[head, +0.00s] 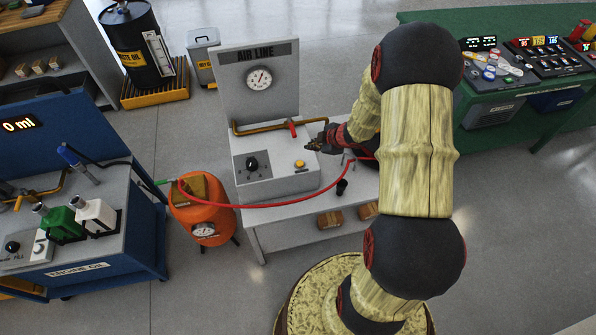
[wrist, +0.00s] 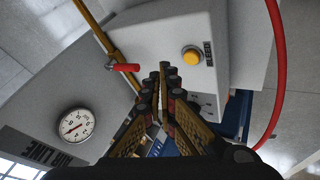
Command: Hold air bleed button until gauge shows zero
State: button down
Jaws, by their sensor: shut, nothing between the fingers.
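The air line unit is a grey box with a back panel labelled AIR LINE (head: 266,54). A round white gauge (head: 259,78) is on that panel; it also shows in the wrist view (wrist: 76,125), but its reading is too small to tell. The yellow-orange air bleed button (head: 299,164) is on the box's top; in the wrist view the button (wrist: 191,56) has a small dark label beside it. My gripper (head: 311,145) is shut and empty, just behind and right of the button in the head view. In the wrist view its fingertips (wrist: 163,68) are apart from the button.
A brass pipe with a red lever (head: 292,128) runs behind the button. A black knob (head: 252,163) is left of it. A red hose (head: 262,205) crosses in front of the box to an orange tank (head: 201,211).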

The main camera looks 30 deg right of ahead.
jog(key=a+r, duration=0.1)
jog(key=w+a+r+n+y, duration=0.1)
jog(key=a, duration=0.1)
jog(key=a+r+n+y, duration=0.1)
jog(key=a, duration=0.1)
jog(key=shift+w+t, duration=0.2)
jog(key=shift+t, duration=0.2)
jog(key=shift+f, duration=0.1)
jog(key=b, duration=0.8)
send_over(299, 165)
notch_tip(299, 165, down, 8)
jog(key=shift+r, duration=0.2)
jog(key=shift+f+b, duration=0.3)
jog(key=shift+f, duration=0.25)
jog(key=shift+f, duration=0.1)
jog(key=shift+f, duration=0.3)
jog(key=shift+f, duration=0.45)
dwell(2.6)
